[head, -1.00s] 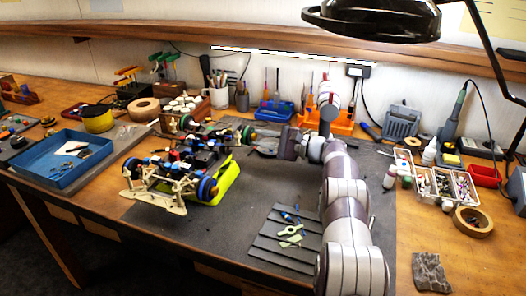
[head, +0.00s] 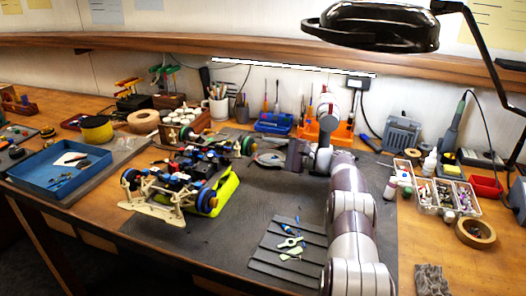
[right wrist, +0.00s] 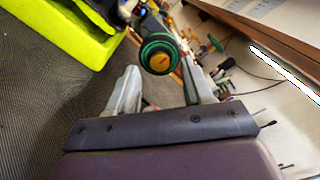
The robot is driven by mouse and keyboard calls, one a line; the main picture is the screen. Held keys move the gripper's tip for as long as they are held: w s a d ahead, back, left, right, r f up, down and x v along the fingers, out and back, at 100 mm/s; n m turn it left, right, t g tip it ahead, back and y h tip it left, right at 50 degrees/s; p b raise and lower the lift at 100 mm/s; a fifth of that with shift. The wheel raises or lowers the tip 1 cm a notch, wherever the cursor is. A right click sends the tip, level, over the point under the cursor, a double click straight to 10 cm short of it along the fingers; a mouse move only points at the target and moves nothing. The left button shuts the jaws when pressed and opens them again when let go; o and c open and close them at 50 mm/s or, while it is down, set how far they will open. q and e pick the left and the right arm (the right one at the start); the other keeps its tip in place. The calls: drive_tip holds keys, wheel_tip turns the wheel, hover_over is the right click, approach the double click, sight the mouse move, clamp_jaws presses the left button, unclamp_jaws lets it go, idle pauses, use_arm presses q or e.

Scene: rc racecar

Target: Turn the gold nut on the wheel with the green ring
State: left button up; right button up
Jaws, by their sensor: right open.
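The wheel with the green ring (head: 248,143) is on the far right corner of the car (head: 185,175) in the head view. In the right wrist view the green-ringed wheel (right wrist: 147,47) faces the camera, with the round gold nut (right wrist: 160,62) at its centre. My right gripper (head: 266,158) is open and empty just to the right of this wheel. In the wrist view its two fingers (right wrist: 158,88) stand apart below the nut, one to each side, and the nut shows beyond the gap. I see no contact with the nut. My left gripper is out of view.
The car has a yellow-green piece (head: 226,187) along its near right side. A blue tool holder (head: 273,123) and an orange one (head: 322,132) stand behind my right gripper. A slatted grey mat (head: 286,258) with small tools lies in front. The dark work mat (head: 262,205) between is clear.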

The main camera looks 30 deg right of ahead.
drive_tip(key=b+v, duration=0.1)
drive_tip(key=v, duration=0.9)
drive_tip(key=shift+s+d, duration=0.15)
drive_tip(key=shift+s, duration=0.1)
drive_tip(key=shift+f, duration=0.1)
